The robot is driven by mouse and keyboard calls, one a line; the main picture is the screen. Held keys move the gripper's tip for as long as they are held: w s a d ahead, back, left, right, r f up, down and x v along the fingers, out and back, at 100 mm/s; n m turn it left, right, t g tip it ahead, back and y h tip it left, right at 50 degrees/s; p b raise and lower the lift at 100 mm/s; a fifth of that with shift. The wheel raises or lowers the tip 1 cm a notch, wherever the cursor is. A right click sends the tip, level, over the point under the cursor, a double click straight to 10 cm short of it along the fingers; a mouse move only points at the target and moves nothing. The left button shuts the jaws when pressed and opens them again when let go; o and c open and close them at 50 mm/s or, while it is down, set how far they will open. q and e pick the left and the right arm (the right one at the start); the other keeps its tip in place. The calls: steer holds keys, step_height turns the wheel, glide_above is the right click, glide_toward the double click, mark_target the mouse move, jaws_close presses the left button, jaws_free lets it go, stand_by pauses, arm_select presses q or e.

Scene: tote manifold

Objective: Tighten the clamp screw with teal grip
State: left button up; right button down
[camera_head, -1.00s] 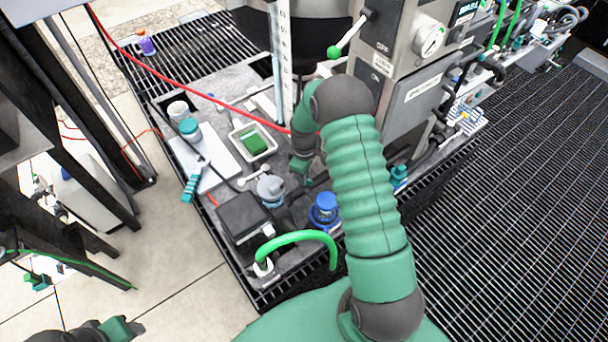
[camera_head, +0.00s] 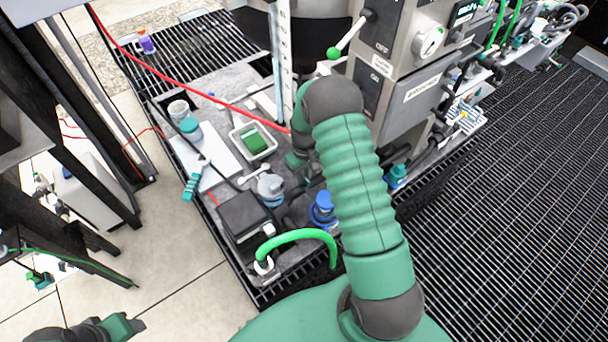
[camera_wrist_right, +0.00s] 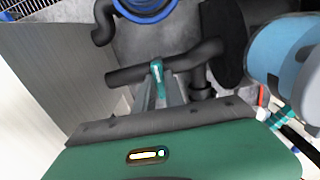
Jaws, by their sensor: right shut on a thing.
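In the right wrist view, the small teal grip of the clamp screw (camera_wrist_right: 157,72) stands upright across a black hose (camera_wrist_right: 185,65). My right gripper (camera_wrist_right: 160,92) is shut on this grip, its narrow grey fingers on either side of it. In the head view, my right gripper's hand (camera_head: 298,160) points down beside the white tray; its fingertips and the clamp screw are too small or hidden to make out there. Part of my left arm's end (camera_head: 118,327) shows at the bottom left, away from the bench, and its fingers are not clear.
A blue-capped fitting (camera_head: 323,209), a grey-lidded jar (camera_head: 270,188) and a black box (camera_head: 243,217) stand close to the right hand. A white tray (camera_head: 236,137) holds a green block. A teal-handled tool (camera_head: 191,182) lies at left. A panelled machine (camera_head: 400,75) rises behind.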

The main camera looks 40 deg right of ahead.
steer(key=shift+w+d+r, duration=0.1)
steer(key=shift+w+d, duration=0.05)
steer(key=shift+w, duration=0.05)
steer(key=c, duration=1.4)
jaws_free()
steer(key=shift+s, duration=0.1)
steer(key=shift+c, duration=0.2)
step_height(320, 180, up, 7)
steer(key=shift+r, duration=0.15)
